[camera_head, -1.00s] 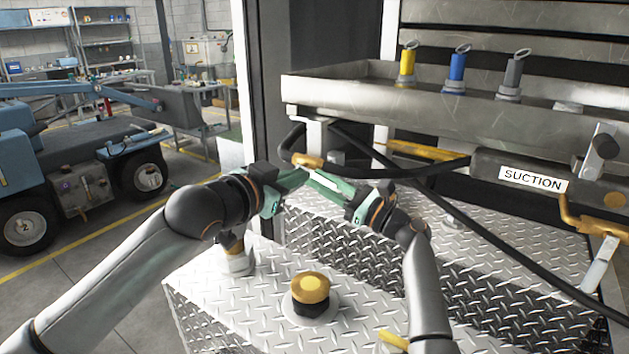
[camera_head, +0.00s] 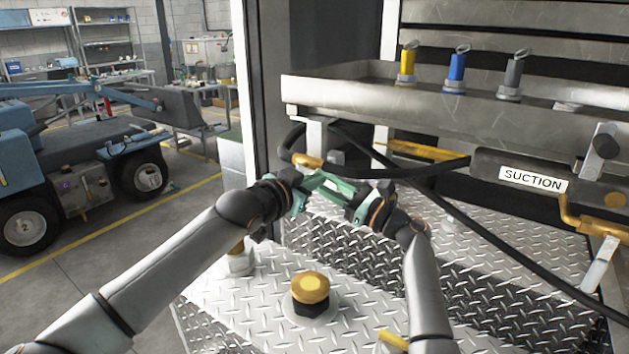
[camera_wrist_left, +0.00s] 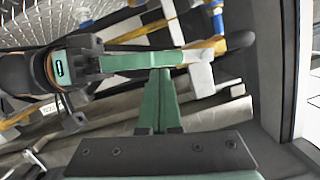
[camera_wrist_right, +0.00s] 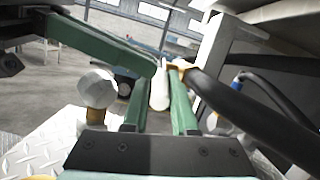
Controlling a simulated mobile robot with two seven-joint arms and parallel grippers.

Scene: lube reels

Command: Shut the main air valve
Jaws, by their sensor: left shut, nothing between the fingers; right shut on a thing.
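A brass fitting (camera_head: 306,161) sits on the black hose just beyond my grippers in the head view. It looks like part of the main air valve, and it also shows in the left wrist view (camera_wrist_left: 222,43). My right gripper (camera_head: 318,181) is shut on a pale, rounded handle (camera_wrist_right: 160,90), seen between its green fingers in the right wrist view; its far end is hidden. My left gripper (camera_head: 326,183) is shut and empty, its fingers close against or across the right fingers. I cannot tell whether it touches the handle.
Black hoses (camera_head: 410,172) cross beside the grippers. A "SUCTION" pipe (camera_head: 533,179) and a metal tray (camera_head: 450,115) lie to the right. A brass-capped knob (camera_head: 310,288) stands on the tread-plate deck (camera_head: 365,310) below. A white post (camera_head: 244,90) rises at the left.

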